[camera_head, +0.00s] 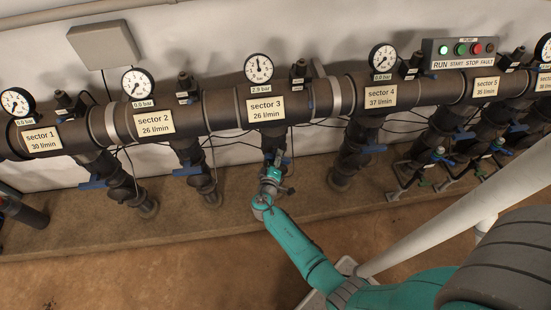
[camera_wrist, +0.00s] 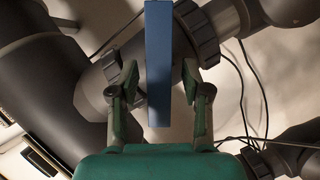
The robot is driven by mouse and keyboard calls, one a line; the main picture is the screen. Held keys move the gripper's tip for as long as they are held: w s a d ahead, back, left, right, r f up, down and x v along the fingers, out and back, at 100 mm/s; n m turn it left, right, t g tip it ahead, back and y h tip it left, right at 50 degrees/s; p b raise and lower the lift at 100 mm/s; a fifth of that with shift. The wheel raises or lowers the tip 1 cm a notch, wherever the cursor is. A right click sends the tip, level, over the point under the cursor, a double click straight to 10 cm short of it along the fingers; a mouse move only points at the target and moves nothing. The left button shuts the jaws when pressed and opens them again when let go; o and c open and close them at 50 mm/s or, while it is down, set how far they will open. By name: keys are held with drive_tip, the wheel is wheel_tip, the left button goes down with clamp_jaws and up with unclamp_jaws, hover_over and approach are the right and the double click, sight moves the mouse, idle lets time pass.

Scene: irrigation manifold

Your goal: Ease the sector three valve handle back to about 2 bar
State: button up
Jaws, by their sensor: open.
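The sector 3 sign (camera_head: 266,110) reads 26 l/min. Its round gauge (camera_head: 258,68) stands above the pipe, and the small label under it (camera_head: 262,89) reads 2.9 bar. My gripper (camera_head: 273,172) is below this sign at the sector 3 branch and mostly hides the handle there. In the wrist view, the blue valve handle (camera_wrist: 158,65) runs upright between the two open fingers of my gripper (camera_wrist: 159,82). A gap shows on each side of the handle; I see no clear contact.
The thick manifold pipe (camera_head: 222,110) runs across above my gripper. Neighbouring blue handles are at sector 2 (camera_head: 187,171) and sector 4 (camera_head: 373,149). Thin black cables (camera_wrist: 262,95) hang right of the handle. A pump box (camera_head: 462,50) is at upper right. Floor (camera_head: 130,255) at lower left is clear.

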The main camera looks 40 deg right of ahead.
drive_tip(key=v, duration=1.2)
drive_tip(key=shift+d, duration=0.1)
drive_tip(key=x, duration=1.2)
drive_tip(key=shift+s+d+f, duration=0.25)
drive_tip(key=shift+d+f, duration=0.15)
clamp_jaws()
